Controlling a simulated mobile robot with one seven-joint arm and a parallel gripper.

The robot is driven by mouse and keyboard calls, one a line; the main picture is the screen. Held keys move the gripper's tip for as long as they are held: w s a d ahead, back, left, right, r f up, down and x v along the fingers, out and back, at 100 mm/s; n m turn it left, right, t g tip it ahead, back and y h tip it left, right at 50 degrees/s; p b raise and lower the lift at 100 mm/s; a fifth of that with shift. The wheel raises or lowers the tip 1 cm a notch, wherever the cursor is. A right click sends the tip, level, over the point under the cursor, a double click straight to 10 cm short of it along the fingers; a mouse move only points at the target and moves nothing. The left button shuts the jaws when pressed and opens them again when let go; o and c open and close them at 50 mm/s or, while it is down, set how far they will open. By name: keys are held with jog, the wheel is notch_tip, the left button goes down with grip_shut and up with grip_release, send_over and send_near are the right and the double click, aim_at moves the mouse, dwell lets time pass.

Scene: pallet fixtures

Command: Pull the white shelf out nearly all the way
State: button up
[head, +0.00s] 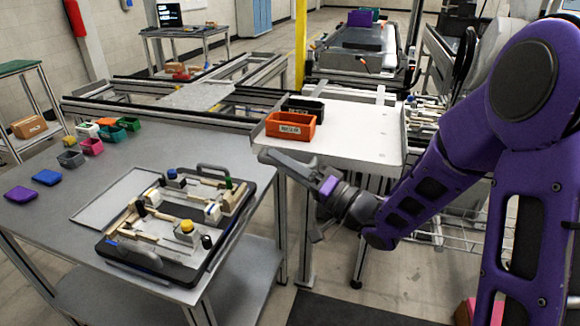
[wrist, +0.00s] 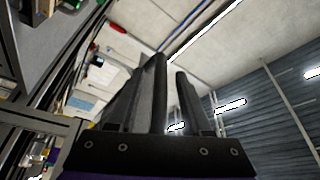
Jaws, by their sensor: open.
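The white shelf (head: 358,122) sits in a metal frame right of the grey table in the head view. An orange bin (head: 291,126) and a black bin (head: 303,107) stand on its left part. My gripper (head: 290,197) is open, its fingers spread at the shelf's near left corner, just below the orange bin. One finger overlaps the shelf's near edge in the picture; I cannot tell if it touches. In the wrist view my gripper (wrist: 172,68) shows two dark fingers apart with nothing clearly between them. I cannot make out the shelf there.
The grey table (head: 40,222) on the left holds a black-edged fixture board (head: 150,258) with several parts, and several small coloured bins. A wire rack shows below the shelf behind my arm. Floor is open in front of the shelf, with a dark mat (head: 345,310).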

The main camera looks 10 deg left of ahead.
jog(key=v, duration=1.7)
jog(key=shift+d, duration=0.25)
